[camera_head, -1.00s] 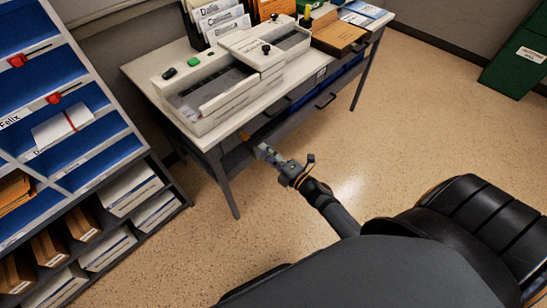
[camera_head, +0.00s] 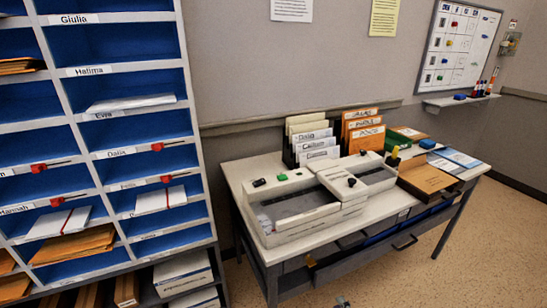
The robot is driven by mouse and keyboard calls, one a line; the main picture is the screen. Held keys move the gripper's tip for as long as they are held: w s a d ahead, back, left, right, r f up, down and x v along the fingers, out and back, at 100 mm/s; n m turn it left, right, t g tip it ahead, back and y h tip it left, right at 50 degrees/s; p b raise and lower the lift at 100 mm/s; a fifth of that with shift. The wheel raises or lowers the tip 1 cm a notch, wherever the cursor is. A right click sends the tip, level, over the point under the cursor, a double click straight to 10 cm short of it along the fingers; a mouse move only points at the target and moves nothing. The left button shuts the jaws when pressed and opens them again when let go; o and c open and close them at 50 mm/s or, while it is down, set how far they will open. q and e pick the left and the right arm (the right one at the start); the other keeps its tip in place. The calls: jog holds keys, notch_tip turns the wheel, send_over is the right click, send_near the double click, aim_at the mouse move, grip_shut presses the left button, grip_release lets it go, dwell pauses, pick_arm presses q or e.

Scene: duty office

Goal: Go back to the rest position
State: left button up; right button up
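The task names no object. Only a small grey tip of one gripper (camera_head: 342,301) shows at the bottom edge, low in front of the desk. It seems to be my right one, but most of it is cut off, and I cannot see whether it is open or shut. My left gripper is not in view.
Blue pigeonhole shelving (camera_head: 75,127) stands at left. A whiteboard (camera_head: 465,45) hangs on the wall. Floor at lower right (camera_head: 495,260) is clear.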

jog(key=s+d+f+m+g+h, duration=0.25)
jog(key=s+f+m, duration=0.2)
jog(key=f, duration=0.35)
jog(key=s+d+f+m+g+h, duration=0.1)
jog(key=s+d+f+m+g, duration=0.15)
jog(key=s+f, duration=0.45)
jog(key=s+d+f+m+g+h, duration=0.25)
jog(key=f+m, duration=0.25)
jog(key=f, duration=0.5)
jog(key=s+a+f+m+g, duration=0.1)
jog(key=s+f+m+g, duration=0.4)
jog(key=s, duration=0.6)
jog(key=s+a+f+m+g, duration=0.25)
jog(key=s+f, duration=0.45)
jog(key=s, duration=0.4)
notch_tip(320, 180, up, 12)
jog(key=p, duration=1.2)
jog(key=shift+w+d+r+y, duration=0.2)
jog(key=shift+d+r+y, duration=0.05)
jog(key=shift+d+y, duration=0.1)
jog(key=shift+n, duration=0.25)
